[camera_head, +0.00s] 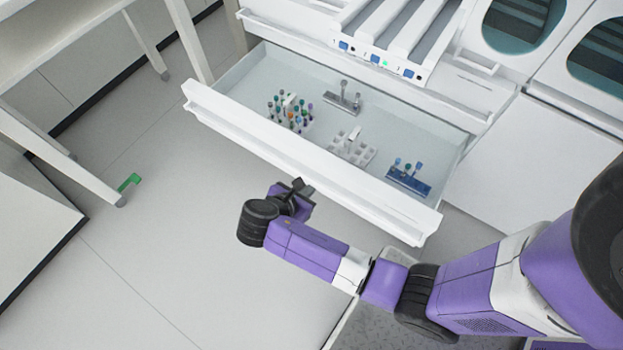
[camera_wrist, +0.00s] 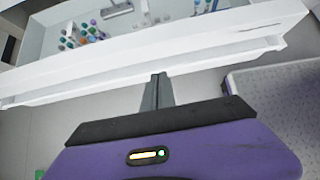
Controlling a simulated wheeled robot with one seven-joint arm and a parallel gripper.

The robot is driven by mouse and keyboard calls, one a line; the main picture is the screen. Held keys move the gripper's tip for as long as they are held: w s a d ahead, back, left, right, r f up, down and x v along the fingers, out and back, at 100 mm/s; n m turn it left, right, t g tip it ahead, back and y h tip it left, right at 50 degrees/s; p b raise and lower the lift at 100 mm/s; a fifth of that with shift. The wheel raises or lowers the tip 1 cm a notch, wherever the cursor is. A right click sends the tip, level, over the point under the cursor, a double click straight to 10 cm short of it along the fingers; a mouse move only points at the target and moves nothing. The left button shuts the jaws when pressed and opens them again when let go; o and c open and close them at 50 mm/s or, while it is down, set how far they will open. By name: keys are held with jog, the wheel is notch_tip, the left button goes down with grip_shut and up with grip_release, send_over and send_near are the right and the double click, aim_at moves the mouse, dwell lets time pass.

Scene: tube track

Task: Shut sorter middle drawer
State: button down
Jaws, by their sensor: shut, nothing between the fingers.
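The sorter (camera_head: 480,95) is a white machine at the top of the head view. Its drawer (camera_head: 190,97) is pulled far out, and the long white front panel faces my arm. Inside it are a rack of colourful tubes (camera_head: 289,112), a pale empty-looking rack (camera_head: 352,150), a small grey rack (camera_head: 343,100) and a blue rack (camera_head: 408,179). My gripper (camera_head: 297,185) is shut and empty, just in front of the drawer front near its middle. In the wrist view the closed fingers (camera_wrist: 157,82) point at the drawer front (camera_wrist: 150,62); I cannot tell whether they touch it.
White tables with legs (camera_head: 145,40) stand at the left. A small green object (camera_head: 129,182) lies on the floor by one leg. The floor (camera_head: 180,250) left of my arm is clear. A closed white panel (camera_head: 540,165) is right of the drawer.

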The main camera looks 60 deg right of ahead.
aim_at(331, 172)
jog(key=x, duration=0.3)
jog(key=d+r+b+x, duration=0.1)
jog(key=x, duration=0.3)
jog(key=b+x, duration=0.1)
jog(key=x, duration=0.3)
jog(key=shift+d+r, duration=0.2)
jog(key=shift+r, duration=0.1)
jog(key=shift+d, duration=0.5)
jog(key=shift+d+r, duration=0.1)
jog(key=w+d+b, duration=0.1)
jog(key=d, duration=3.4)
jog(key=shift+d+b, duration=0.15)
jog(key=shift+b, duration=0.15)
jog(key=shift+w, duration=0.1)
